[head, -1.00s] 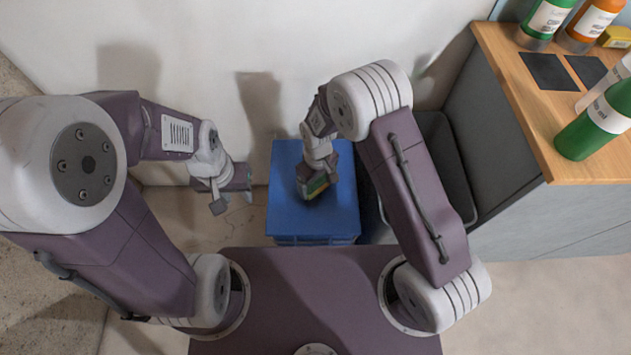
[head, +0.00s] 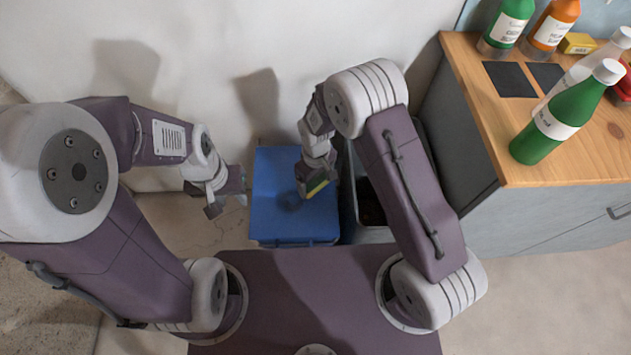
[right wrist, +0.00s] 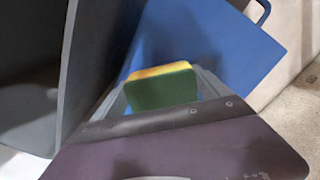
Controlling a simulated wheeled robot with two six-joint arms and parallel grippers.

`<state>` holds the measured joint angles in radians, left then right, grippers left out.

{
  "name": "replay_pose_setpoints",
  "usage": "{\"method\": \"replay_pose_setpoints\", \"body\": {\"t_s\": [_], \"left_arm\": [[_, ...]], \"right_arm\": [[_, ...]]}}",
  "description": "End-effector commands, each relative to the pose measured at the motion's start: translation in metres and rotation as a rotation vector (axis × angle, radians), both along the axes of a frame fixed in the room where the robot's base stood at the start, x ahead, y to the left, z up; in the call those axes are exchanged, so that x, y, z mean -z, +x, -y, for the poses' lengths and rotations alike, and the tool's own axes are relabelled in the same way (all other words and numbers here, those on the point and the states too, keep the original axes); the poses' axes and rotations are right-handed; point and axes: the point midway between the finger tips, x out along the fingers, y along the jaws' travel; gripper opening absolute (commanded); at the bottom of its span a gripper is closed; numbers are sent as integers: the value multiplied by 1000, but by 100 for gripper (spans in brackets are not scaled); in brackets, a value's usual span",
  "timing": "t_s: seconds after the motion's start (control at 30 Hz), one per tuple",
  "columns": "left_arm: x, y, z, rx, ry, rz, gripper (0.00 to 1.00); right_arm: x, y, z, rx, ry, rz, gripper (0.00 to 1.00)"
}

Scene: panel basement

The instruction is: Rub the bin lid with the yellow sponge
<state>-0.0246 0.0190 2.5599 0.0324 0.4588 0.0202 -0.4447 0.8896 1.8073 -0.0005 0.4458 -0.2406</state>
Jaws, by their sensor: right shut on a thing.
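The yellow sponge (head: 317,187) has a green side and is held in my right gripper (head: 312,180), near the right edge of the blue bin lid (head: 283,222). A soft shadow lies on the lid to the left of the sponge, which looks tilted and a little above the lid; contact cannot be made out. In the right wrist view the sponge (right wrist: 160,90) shows its green face and yellow edge between the fingers, with the blue lid (right wrist: 215,40) beyond. My left gripper (head: 227,200) is open and empty, left of the lid.
An open grey bin (head: 372,210) stands right of the blue one, partly behind my right arm. A wood-topped cabinet (head: 520,165) at the right holds a green bottle (head: 558,125), other bottles and a yellow box (head: 578,43). A white wall is behind.

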Motion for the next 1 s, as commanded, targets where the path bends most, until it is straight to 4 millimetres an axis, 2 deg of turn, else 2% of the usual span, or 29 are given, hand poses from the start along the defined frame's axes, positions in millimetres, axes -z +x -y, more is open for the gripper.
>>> {"method": "replay_pose_setpoints", "body": {"t_s": [0.03,0.4,1.0], "left_arm": [[-9,0,0,0,0,0,36],[-38,0,0,0,0,0,36],[-38,0,0,0,0,0,36]], "right_arm": [[-9,1,0,1,0,0,53],[-40,3,2,5,1,1,53],[-41,4,2,5,1,1,53]]}}
